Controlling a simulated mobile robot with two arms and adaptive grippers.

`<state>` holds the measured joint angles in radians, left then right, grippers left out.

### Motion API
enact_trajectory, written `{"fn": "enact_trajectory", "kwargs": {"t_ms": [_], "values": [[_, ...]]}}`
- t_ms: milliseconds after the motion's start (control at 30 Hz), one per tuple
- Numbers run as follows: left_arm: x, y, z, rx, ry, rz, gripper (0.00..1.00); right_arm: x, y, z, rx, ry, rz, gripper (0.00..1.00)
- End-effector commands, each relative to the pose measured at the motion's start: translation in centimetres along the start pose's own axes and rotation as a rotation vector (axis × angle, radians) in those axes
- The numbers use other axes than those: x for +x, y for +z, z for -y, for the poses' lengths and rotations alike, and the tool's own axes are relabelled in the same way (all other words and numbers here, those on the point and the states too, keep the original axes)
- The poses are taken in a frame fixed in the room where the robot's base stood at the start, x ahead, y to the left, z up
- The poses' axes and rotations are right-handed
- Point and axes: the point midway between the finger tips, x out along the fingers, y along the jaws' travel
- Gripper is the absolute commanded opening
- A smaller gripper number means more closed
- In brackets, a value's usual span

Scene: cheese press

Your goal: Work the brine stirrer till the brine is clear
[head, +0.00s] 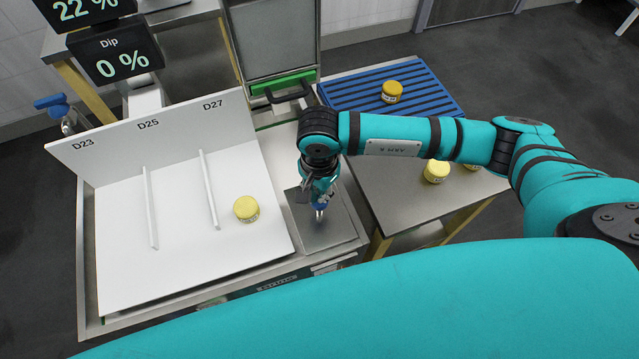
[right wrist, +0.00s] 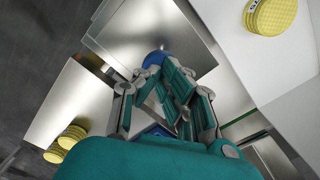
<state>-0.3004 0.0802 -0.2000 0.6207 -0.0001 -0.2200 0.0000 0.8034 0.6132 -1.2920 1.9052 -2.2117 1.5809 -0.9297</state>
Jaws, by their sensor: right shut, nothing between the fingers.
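My right gripper (head: 320,207) points down over a small square steel plate (head: 338,228) beside the white board. Its fingers are shut. In the right wrist view, the gripper (right wrist: 166,72) has a rounded blue knob (right wrist: 157,57) just beyond its fingertips; I cannot tell whether they touch. I cannot tell whether this knob is the brine stirrer's handle, and no brine shows. A blue handle (head: 50,102) also stands behind the white board at the far left. Two dark displays read "22 %" (head: 84,8) and "Dip 0 %" (head: 114,56). My left gripper is out of view.
A white divided board (head: 120,250) is marked D23, D25 and D27; a yellow round (head: 246,209) sits in the D27 lane. Another yellow round (head: 391,91) is on a blue slatted rack (head: 430,98). More (head: 436,171) stand on the right steel table (head: 395,205).

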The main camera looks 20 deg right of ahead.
Motion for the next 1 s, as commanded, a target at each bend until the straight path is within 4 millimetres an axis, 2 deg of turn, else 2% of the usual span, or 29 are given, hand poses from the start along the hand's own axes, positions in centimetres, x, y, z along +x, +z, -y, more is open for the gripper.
{"fn": "enact_trajectory", "kwargs": {"t_ms": [267, 1000], "values": [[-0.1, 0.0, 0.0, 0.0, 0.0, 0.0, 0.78, -0.1, 0.0, -0.1, 0.0, 0.004, 0.001, 0.0], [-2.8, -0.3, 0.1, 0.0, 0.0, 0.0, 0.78, -5.2, 0.0, -0.1, 0.0, 0.003, -0.001, 0.0]]}}
